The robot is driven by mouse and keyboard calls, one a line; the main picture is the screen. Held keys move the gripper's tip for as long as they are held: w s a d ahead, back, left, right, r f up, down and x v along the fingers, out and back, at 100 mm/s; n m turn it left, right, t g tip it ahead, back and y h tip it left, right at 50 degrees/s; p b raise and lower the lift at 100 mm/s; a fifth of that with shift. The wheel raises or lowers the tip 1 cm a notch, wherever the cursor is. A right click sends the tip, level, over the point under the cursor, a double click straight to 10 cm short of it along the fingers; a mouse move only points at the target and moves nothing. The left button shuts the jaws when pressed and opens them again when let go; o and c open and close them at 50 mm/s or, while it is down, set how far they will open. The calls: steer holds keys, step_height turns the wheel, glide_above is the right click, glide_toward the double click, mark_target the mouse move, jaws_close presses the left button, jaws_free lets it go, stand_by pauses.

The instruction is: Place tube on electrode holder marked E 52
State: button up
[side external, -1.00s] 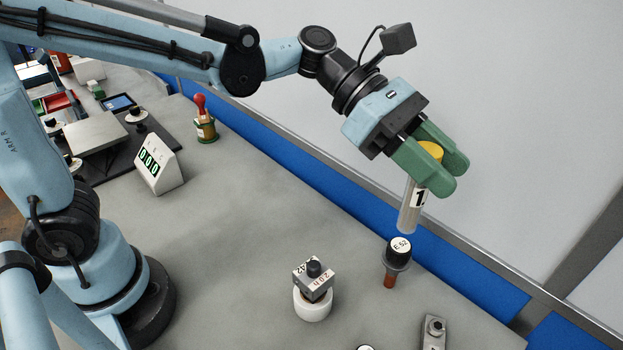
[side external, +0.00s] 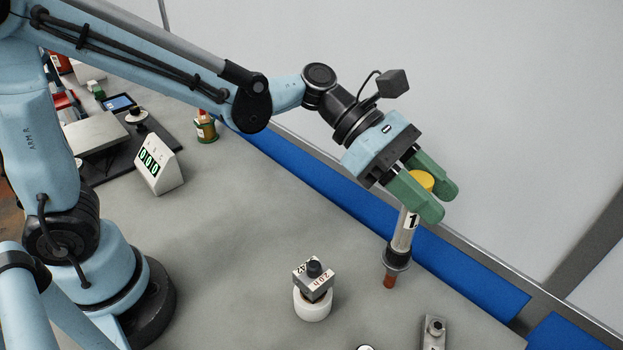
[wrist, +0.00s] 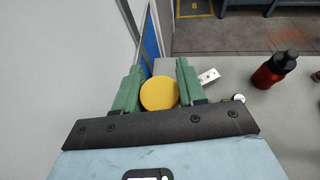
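The tube (side external: 404,231) is a grey cylinder with a yellow cap and a "1" label. In the wrist view the yellow cap of the tube (wrist: 160,93) lies between the fingers (wrist: 161,80); the tube's body and the holder are hidden there.
A grey block on a white round base (side external: 312,309) stands left of the holder. A metal bracket (side external: 434,335) is at the front. A white counter display (side external: 159,166) stands further back. A dark red bottle (wrist: 272,70) shows in the wrist view. A blue strip (side external: 470,270) runs behind the holder.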

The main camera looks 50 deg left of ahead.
steer(key=o, duration=0.4)
steer(key=shift+c, duration=0.2)
steer(key=shift+r, duration=0.2)
steer(key=v, duration=1.2)
steer(key=s+a+f+m+t+y, duration=0.2)
steer(key=a+f+m+y, duration=0.3)
steer(key=a+m, duration=0.3)
steer(key=s+a+f+m+t+y, duration=0.3)
steer(key=a+f+m+y, duration=0.2)
steer(key=m, duration=0.7)
steer(key=a+y, duration=0.2)
steer(key=a, duration=0.1)
steer(key=shift+f+y, duration=0.3)
steer(key=shift+f, duration=0.05)
